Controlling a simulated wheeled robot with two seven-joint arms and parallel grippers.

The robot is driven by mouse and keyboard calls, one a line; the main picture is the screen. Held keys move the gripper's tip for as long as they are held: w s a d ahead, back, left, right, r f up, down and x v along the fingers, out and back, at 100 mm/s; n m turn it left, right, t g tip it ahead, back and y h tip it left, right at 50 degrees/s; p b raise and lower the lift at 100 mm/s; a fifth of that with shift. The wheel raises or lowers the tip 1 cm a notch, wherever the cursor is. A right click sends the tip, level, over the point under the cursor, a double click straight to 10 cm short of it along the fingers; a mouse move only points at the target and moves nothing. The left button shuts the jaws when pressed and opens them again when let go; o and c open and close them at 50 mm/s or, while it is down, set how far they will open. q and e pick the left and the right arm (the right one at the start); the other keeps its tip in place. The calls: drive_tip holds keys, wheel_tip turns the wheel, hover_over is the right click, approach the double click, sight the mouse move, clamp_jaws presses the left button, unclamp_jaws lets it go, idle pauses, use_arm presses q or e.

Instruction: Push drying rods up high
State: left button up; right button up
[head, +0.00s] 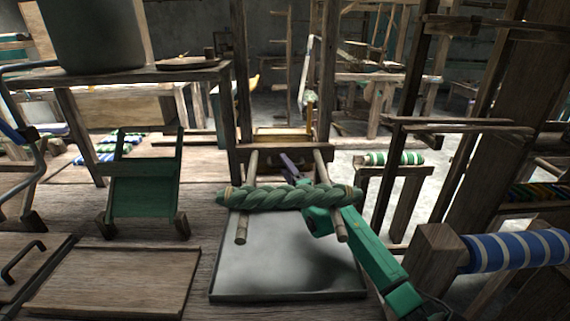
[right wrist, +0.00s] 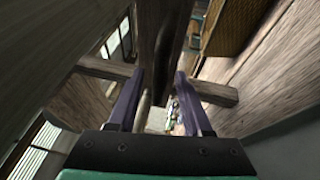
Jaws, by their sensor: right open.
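Two pale wooden drying rods, the left one (head: 242,228) and the right one (head: 340,228), jut toward me from a dark wooden crosspiece in the head view. A thick green twisted skein (head: 275,197) lies across both. My right gripper (head: 291,163) has purple fingers and reaches in beneath the skein, between the rods; the skein hides part of it. In the right wrist view its fingers (right wrist: 157,88) are apart with nothing clamped. Wooden bars show beyond the left finger (right wrist: 104,68) and beside the right finger (right wrist: 214,92); I cannot tell whether they touch. My left gripper is out of view.
A grey metal tray (head: 285,292) lies below the rods. A small green-panelled stand (head: 146,190) is to the left, with a table (head: 180,75) behind it. At right are a blue striped roll (head: 515,250) and tall wooden loom posts.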

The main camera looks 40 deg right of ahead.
drive_tip(key=shift+w+d, duration=0.1)
drive_tip(key=shift+w, duration=0.25)
clamp_jaws()
idle(1.2)
